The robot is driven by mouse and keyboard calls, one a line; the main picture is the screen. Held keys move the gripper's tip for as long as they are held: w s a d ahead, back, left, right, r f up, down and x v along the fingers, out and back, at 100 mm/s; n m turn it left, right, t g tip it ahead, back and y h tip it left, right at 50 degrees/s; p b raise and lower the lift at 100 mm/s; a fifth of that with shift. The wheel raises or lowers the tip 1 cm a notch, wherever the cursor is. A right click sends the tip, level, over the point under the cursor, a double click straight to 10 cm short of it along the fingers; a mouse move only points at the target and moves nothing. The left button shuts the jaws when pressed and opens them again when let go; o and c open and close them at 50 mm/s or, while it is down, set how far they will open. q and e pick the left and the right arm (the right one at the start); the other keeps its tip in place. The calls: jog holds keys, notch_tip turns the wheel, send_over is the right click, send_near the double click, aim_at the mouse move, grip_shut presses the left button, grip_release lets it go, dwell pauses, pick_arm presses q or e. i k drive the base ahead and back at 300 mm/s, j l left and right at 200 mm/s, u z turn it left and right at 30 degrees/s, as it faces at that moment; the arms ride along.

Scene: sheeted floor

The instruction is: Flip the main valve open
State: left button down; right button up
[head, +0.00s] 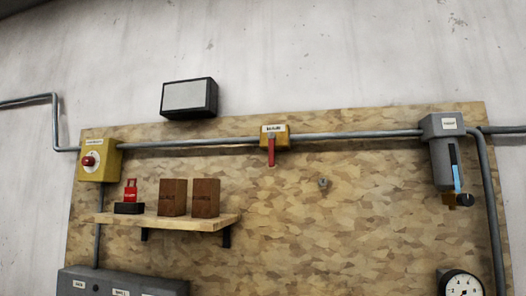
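The main valve (274,136) is a small yellow body on the grey pipe near the top middle of the board, with a white label whose print is too small to read for certain. Its red lever handle (271,151) hangs straight down from the body, across the line of the pipe. Neither of my grippers shows in the head view, so nothing is seen touching the valve.
A chipboard panel (330,240) carries the pipe (355,135). A yellow box with a red knob (88,161) is at left. A shelf (190,223) holds two brown boxes and a red padlock-like item. A grey filter unit (443,150) and gauge (462,287) are at right.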

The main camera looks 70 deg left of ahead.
aim_at(271, 136)
jog(key=u, duration=2.25)
